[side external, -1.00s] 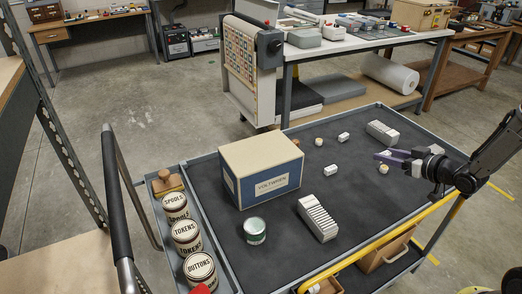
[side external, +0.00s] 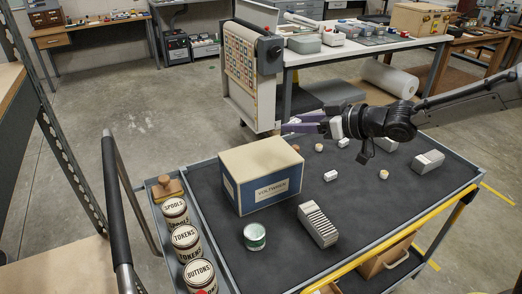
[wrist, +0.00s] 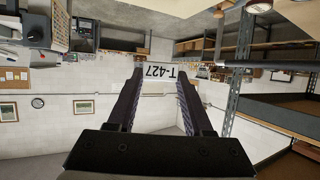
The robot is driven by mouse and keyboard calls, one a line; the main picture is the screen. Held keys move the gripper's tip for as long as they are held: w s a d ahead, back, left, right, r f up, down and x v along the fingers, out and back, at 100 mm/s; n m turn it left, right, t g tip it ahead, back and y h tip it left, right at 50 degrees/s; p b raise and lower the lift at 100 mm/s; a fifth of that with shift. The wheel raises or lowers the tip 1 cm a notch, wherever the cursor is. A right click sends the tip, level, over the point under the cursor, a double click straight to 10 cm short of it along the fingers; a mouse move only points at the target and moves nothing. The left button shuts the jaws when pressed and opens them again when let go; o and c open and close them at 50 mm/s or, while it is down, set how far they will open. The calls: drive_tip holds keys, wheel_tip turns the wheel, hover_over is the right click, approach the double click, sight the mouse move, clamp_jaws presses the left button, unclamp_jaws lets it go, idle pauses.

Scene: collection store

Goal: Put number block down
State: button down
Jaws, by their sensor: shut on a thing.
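My gripper (side external: 287,124) points left in the side view, level and raised near the far edge of the tray-topped cart (side external: 375,236). Its purple fingers are closed in on something small there. In the wrist view, the number block (wrist: 158,72) is pale with the upside-down mark "T-427". It sits between the two fingertips (wrist: 160,75), held clear of any surface. In the side view it is too small to make out clearly.
A "Voltwren" box (side external: 265,172), a green-lidded tin (side external: 254,236), a ribbed white block (side external: 319,224) and a pale box (side external: 428,160) stand on the cart. Small white blocks (side external: 330,175) lie between. A gridded panel (side external: 259,66) stands beyond my fingertips. The front right has bare mat.

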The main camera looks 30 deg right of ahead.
drive_tip(key=d+f+x, duration=0.1)
drive_tip(key=x, duration=0.8)
hover_over(262, 153)
wheel_tip(262, 153, down, 5)
drive_tip(key=shift+r, duration=0.15)
drive_tip(key=shift+w+f, duration=0.15)
drive_tip(key=shift+f, duration=1.5)
drive_tip(key=shift+c, duration=1.5)
unclamp_jaws()
drive_tip(key=shift+f, duration=0.1)
